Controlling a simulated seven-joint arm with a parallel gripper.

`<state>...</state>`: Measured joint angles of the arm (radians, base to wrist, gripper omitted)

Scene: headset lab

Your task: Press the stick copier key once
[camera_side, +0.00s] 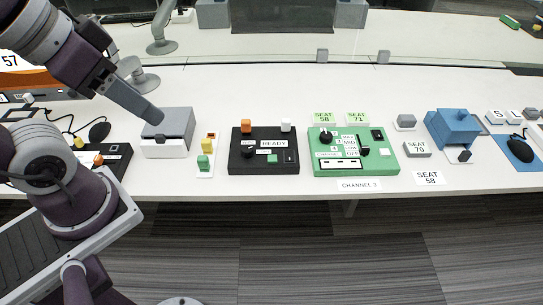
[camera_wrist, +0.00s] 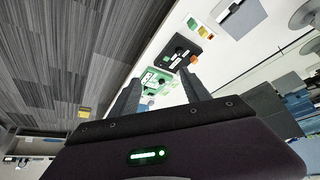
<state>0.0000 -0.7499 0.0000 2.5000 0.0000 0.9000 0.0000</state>
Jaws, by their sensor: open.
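No label I can read names the stick copier, so I cannot tell which device or key it is. A white strip (camera_side: 205,172) carries a red, a yellow and a green block; it also shows in the wrist view (camera_wrist: 211,37). Left of it stands a grey-topped white box (camera_side: 166,149). A black panel marked READY (camera_side: 263,167) has an orange and a white block at its back edge. My gripper (camera_side: 155,117) is above the grey-topped box in the side view; its height is hard to judge. In the wrist view the fingers of my gripper (camera_wrist: 160,88) are apart, with nothing between them.
A green panel (camera_side: 321,166) with dark knobs stands right of the black panel. Further right are a blue box (camera_side: 452,129) and a dark mouse on a blue mat (camera_side: 523,153). A dark box with knobs (camera_side: 117,160) is at left. The white table behind the devices is mostly clear.

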